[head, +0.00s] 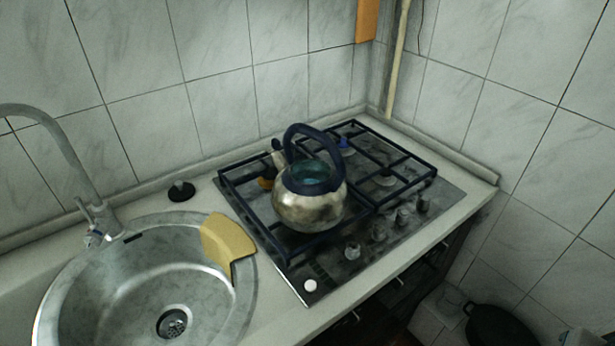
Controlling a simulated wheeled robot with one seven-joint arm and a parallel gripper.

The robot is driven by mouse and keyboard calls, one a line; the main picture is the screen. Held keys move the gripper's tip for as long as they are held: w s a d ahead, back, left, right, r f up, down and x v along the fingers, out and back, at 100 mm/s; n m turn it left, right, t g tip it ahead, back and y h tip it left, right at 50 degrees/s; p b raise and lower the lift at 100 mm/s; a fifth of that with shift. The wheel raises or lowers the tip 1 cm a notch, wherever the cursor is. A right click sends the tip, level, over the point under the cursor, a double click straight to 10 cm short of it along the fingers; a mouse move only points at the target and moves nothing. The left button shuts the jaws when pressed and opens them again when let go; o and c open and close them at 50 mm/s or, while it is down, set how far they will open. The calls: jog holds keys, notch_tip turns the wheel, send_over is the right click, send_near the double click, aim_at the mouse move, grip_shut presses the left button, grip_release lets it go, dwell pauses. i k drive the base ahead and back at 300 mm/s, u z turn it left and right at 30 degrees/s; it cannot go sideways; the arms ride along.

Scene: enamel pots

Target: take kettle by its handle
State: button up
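A silver kettle (308,212) stands upright on the front left part of the gas hob's dark grate (403,190). Its dark blue handle (303,130) arches over the top, and the lid looks teal. The spout points to the back left. Nothing touches the handle. My gripper does not show in the head view.
A round metal sink (95,300) with a tall faucet (70,160) is at the left. A yellow cloth (228,240) hangs over the sink's rim. A black stopper (181,191) lies behind it. Tiled walls close off the back and right. Hob knobs (378,232) line the front.

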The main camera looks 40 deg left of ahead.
aim_at(309, 195)
jog(key=u, duration=1.8)
jog(key=k, duration=0.5)
jog(key=z, duration=1.6)
jog(key=i, duration=1.15)
jog(key=u, duration=2.3)
